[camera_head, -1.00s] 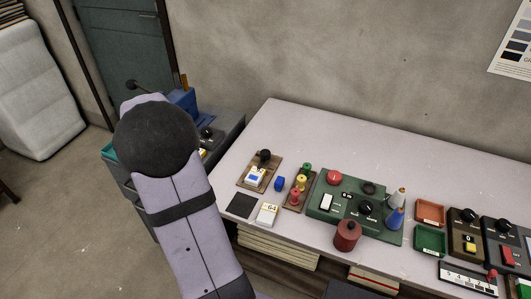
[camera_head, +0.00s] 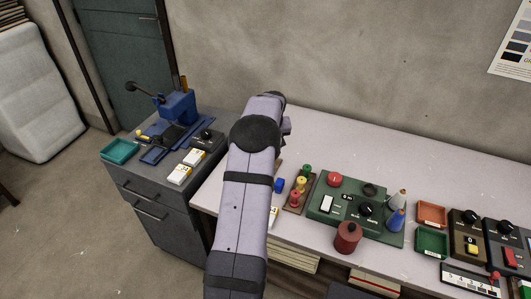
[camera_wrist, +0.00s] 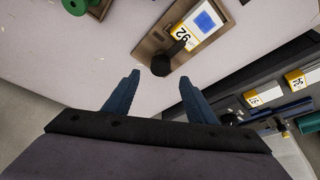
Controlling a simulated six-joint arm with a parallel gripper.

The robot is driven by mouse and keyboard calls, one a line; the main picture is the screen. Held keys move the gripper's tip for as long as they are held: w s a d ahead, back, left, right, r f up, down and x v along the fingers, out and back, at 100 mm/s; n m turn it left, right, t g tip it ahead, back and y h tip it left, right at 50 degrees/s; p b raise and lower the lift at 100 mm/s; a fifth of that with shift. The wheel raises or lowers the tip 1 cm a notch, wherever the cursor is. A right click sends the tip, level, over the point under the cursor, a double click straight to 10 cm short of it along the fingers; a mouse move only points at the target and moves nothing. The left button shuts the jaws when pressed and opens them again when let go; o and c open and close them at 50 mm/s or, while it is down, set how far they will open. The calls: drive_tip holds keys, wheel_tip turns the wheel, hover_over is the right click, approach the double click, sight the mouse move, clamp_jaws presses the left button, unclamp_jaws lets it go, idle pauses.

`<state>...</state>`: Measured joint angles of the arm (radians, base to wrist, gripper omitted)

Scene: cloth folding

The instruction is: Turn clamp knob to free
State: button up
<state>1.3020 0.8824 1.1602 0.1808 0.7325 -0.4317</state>
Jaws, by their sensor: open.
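The brown board (camera_wrist: 151,43) lies on the light table in the wrist view. It carries a white card (camera_wrist: 204,20) with a blue square and a yellow "92" label, and a black ball-ended knob (camera_wrist: 161,65). I take this knob for the clamp knob. My gripper (camera_wrist: 158,77) is open and empty, and the knob appears between and just beyond its fingertips. I cannot tell the height gap, and no contact is visible. In the head view my arm covers the knob and the gripper.
A green piece (camera_wrist: 75,6) stands near the board. Right of my arm is a green panel (camera_head: 319,214) with knobs, and a dark red canister (camera_head: 347,238). Left is a grey cabinet (camera_head: 125,178) with a blue device (camera_head: 178,105) and a teal tray (camera_head: 119,151). The table's back is clear.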

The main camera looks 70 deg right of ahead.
drive_tip(key=shift+p+x, duration=0.9)
drive_tip(key=shift+x, duration=2.4)
drive_tip(key=shift+w, duration=0.1)
drive_tip(key=c, duration=1)
drive_tip(key=shift+c, duration=0.2)
